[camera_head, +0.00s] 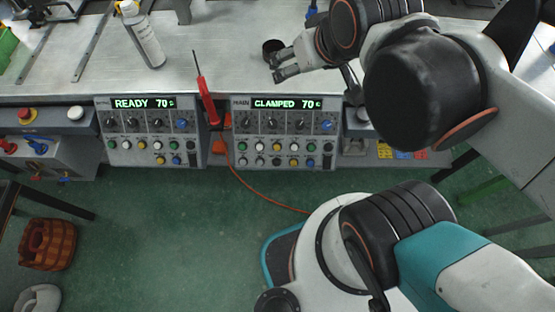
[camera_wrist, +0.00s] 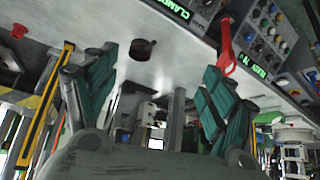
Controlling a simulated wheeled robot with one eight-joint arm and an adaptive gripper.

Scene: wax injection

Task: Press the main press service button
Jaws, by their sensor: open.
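The main press panel (camera_head: 283,135) is the right one of two grey control panels on the bench front. Its green display reads CLAMPED 70. Under the display are black knobs, one blue knob (camera_head: 326,125), and two rows of small coloured buttons (camera_head: 275,147). I cannot read which is the service button. Part of this panel shows at the top of the wrist view (camera_wrist: 205,12), with its display tilted. My gripper (camera_head: 277,68) is above the bench top, behind the panel's top edge and apart from the buttons. Its green-padded fingers are spread and empty in the wrist view (camera_wrist: 160,95).
The left panel (camera_head: 150,135) reads READY 70. A red-handled tool (camera_head: 207,100) stands between the panels, with an orange cable (camera_head: 245,185) below. A black round cup-like object (camera_head: 272,46) is beside my gripper. A white bottle (camera_head: 145,38) stands back left. Green floor lies in front.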

